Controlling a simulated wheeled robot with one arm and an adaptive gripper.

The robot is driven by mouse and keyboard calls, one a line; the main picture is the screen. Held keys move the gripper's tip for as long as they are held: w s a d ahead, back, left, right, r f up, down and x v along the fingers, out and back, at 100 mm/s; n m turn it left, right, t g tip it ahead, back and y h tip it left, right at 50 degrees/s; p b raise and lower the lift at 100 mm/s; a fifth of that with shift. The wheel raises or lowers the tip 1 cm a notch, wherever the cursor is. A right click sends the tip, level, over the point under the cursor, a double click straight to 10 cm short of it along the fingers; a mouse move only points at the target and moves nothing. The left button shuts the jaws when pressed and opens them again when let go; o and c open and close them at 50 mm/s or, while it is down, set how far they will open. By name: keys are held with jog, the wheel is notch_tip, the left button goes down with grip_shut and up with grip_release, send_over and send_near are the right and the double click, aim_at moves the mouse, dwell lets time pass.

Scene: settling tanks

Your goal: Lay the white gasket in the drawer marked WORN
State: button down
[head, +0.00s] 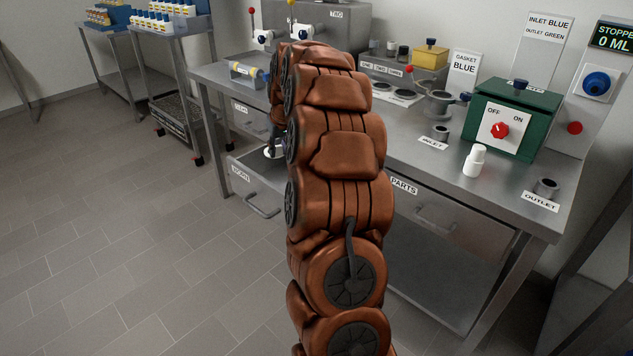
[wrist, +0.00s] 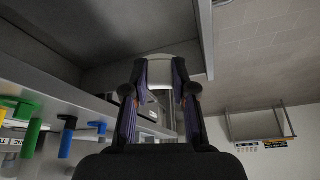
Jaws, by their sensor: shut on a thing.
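My gripper (wrist: 160,82) is shut on the white gasket (wrist: 158,72), which shows pale between the fingertips in the wrist view. My arm hides part of the drawer and most of the gripper. I cannot tell whether the gasket touches the drawer floor.
A drawer marked PARTS (head: 435,215) is to the right, behind my arm. The bench top (head: 420,150) holds a green box with a red knob (head: 500,129), a white bottle (head: 475,161) and a yellow box (head: 430,55). The tiled floor (head: 150,240) to the left is clear.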

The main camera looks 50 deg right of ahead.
jog(key=s+d+f, duration=0.2)
jog(key=d+f, duration=0.1)
jog(key=d, duration=0.2)
jog(key=shift+m, duration=0.4)
jog(key=shift+s+d+f, duration=0.15)
jog(key=shift+s+f, duration=0.05)
jog(key=shift+f, duration=2.1)
jog(key=shift+s+d+f, duration=0.15)
jog(key=shift+s+f, duration=0.05)
jog(key=shift+f, duration=2.1)
jog(key=shift+s+d+f, duration=0.15)
jog(key=shift+s+f, duration=0.05)
jog(key=shift+f, duration=2.1)
jog(key=shift+f, duration=0.15)
jog(key=c, duration=0.9)
grip_release()
jog(key=shift+c, duration=0.2)
